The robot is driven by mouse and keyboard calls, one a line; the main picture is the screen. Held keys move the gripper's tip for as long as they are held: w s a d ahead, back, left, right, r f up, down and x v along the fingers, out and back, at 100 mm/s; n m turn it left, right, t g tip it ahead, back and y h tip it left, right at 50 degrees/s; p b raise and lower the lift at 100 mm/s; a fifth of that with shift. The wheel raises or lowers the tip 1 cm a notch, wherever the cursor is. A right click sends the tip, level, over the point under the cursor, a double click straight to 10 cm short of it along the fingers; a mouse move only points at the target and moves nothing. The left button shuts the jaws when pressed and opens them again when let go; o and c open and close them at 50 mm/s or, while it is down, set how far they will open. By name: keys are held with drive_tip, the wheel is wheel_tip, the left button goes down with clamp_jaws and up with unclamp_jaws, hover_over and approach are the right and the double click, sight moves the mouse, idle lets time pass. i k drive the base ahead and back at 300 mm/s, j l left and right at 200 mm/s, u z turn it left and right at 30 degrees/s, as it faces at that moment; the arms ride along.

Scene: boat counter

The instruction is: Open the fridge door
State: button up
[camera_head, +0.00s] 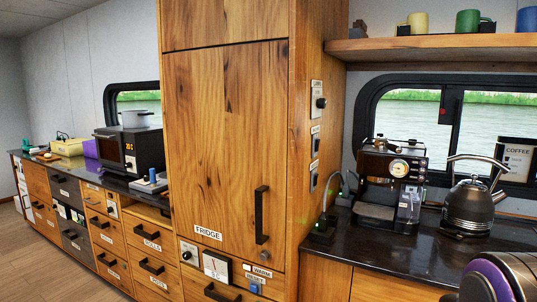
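The fridge door (222,140) is a tall wooden panel labelled FRIDGE, in the middle of the view. It looks shut, flush with its cabinet. Its black vertical bar handle (262,215) is on the right side of the door, near its lower edge. A rounded grey and purple part of my own arm shows at the bottom right corner, apart from the door. My gripper's fingers are not visible.
Right of the fridge, a dark counter (390,245) holds a coffee machine (385,185) and a kettle (472,205). A wooden shelf (440,48) with mugs hangs above. Drawers and a microwave (130,150) stand left. Wooden floor (50,270) is clear at far left.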

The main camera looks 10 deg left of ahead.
sight(227, 109)
drive_tip(key=u, duration=0.95)
